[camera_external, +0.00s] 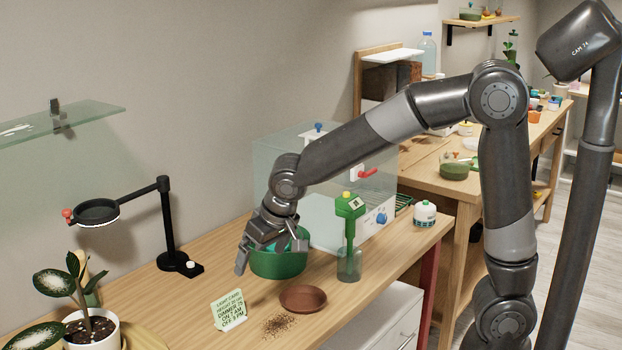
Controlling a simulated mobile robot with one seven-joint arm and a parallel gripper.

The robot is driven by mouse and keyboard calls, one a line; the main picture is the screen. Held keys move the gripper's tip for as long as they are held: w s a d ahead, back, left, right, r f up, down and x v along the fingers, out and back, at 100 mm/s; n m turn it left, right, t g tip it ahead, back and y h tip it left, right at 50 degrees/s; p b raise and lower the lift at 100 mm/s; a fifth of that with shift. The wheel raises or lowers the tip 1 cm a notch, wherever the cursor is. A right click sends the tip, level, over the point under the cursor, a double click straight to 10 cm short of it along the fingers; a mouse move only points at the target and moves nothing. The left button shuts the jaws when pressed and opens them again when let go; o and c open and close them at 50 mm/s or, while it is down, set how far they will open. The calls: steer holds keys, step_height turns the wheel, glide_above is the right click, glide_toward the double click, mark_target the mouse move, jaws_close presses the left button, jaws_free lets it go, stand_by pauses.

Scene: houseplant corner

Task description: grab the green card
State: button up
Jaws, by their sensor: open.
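The green card (229,310) is a small pale green card with dark green printed text. It stands tilted on the wooden table near its front edge. My gripper (268,262) is open, above and to the right of the card, in front of a green pot (280,267). The gripper is apart from the card, and its fingers hide part of the pot. I cannot tell whether the fingers touch the pot.
A brown saucer (303,299) and spilled soil (278,325) lie right of the card. A green-topped tool (349,230) stands in a clear cup. A potted plant (92,325) and a black lamp stand (167,225) are at left. Bare table (165,300) lies left of the card.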

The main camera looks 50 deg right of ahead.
glide_toward(229, 302)
steer(key=f, duration=0.1)
steer(key=x, duration=1.1)
steer(key=shift+w+f, duration=0.1)
steer(key=shift+w, duration=0.1)
steer(key=shift+c, duration=0.6)
steer(key=c, duration=0.9)
